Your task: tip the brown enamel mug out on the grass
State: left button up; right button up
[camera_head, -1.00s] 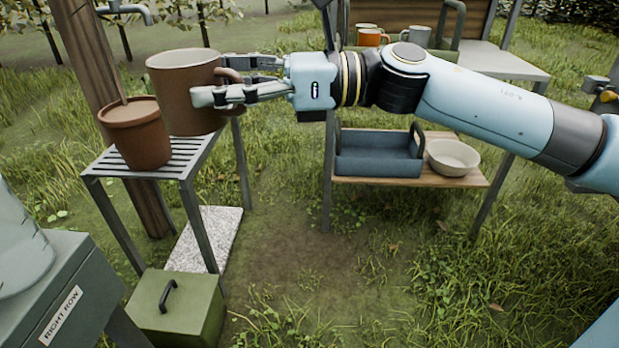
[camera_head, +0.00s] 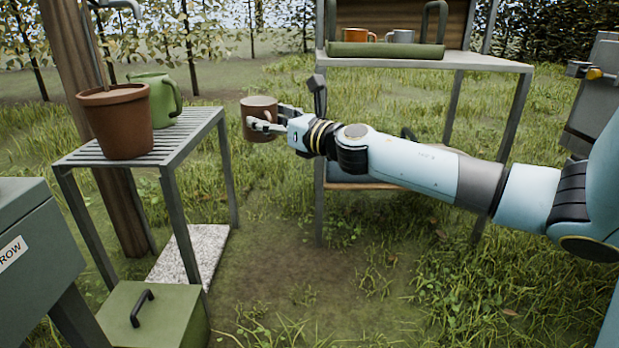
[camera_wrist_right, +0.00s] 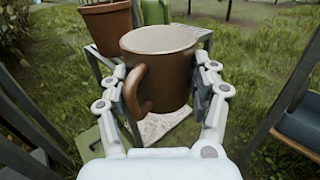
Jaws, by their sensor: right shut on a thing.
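The brown enamel mug (camera_head: 258,119) is upright in the air, just right of the slatted metal stand in the head view. My right gripper (camera_head: 272,122) is shut on it. In the right wrist view the mug (camera_wrist_right: 165,75) sits between the two fingers of the right gripper (camera_wrist_right: 165,100), with its handle toward the left finger and its pale rim up. The inside bottom of the mug is hidden. Grass (camera_head: 290,215) and worn ground lie below and around it. My left gripper is not in view.
The slatted stand (camera_head: 190,140) holds a terracotta pot (camera_head: 118,125) and a green jug (camera_head: 165,100). A green lidded box (camera_head: 165,320) and pale slab (camera_head: 185,260) lie below. A table (camera_head: 480,62) with a green carrier, orange mug and grey mug stands behind my arm.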

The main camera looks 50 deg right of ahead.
pick_arm(q)
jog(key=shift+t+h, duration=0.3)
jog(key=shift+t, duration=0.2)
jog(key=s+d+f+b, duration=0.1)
jog(key=b, duration=0.5)
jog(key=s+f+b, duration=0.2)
jog(key=b, duration=0.5)
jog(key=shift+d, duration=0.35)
pick_arm(e)
jog(key=w+d+f+m+h, duration=0.1)
jog(key=w+d+f+h, duration=0.1)
jog(key=f, duration=0.7)
jog(key=w+d+f+m+h, duration=0.1)
jog(key=w+d+f+h, duration=0.1)
jog(key=f, duration=0.8)
jog(key=w+d, duration=0.1)
jog(key=d, duration=0.1)
jog(key=shift+w+d+m+g, duration=0.15)
jog(key=shift+d+m+g, duration=0.15)
jog(key=shift+d+g, duration=0.1)
jog(key=shift+r, duration=0.15)
